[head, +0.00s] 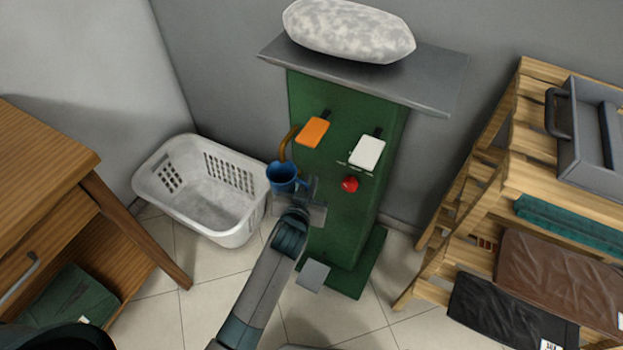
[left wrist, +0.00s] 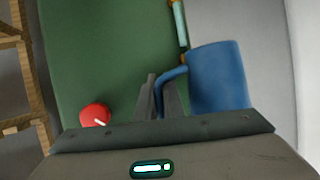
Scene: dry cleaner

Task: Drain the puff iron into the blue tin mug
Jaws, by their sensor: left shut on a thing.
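The puff iron is a green column (head: 335,215) with a grey top plate and a speckled pad (head: 349,31). An orange lever (head: 313,132), a white lever (head: 367,152) and a red knob (head: 350,184) are on its front. A brown pipe (head: 286,146) curves down at its left side. The blue tin mug (head: 280,178) is just below the pipe's lower end. It looks upright; its inside contents cannot be made out. My left gripper (head: 309,190) is shut on the mug's handle, which shows between the fingers (left wrist: 163,98) in the left wrist view. My right gripper is not in view.
A white laundry basket (head: 240,228) stands on the floor left of the column. A wooden table (head: 45,160) is at the left. A wooden rack (head: 515,145) with folded cloths and a grey tray stands at the right.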

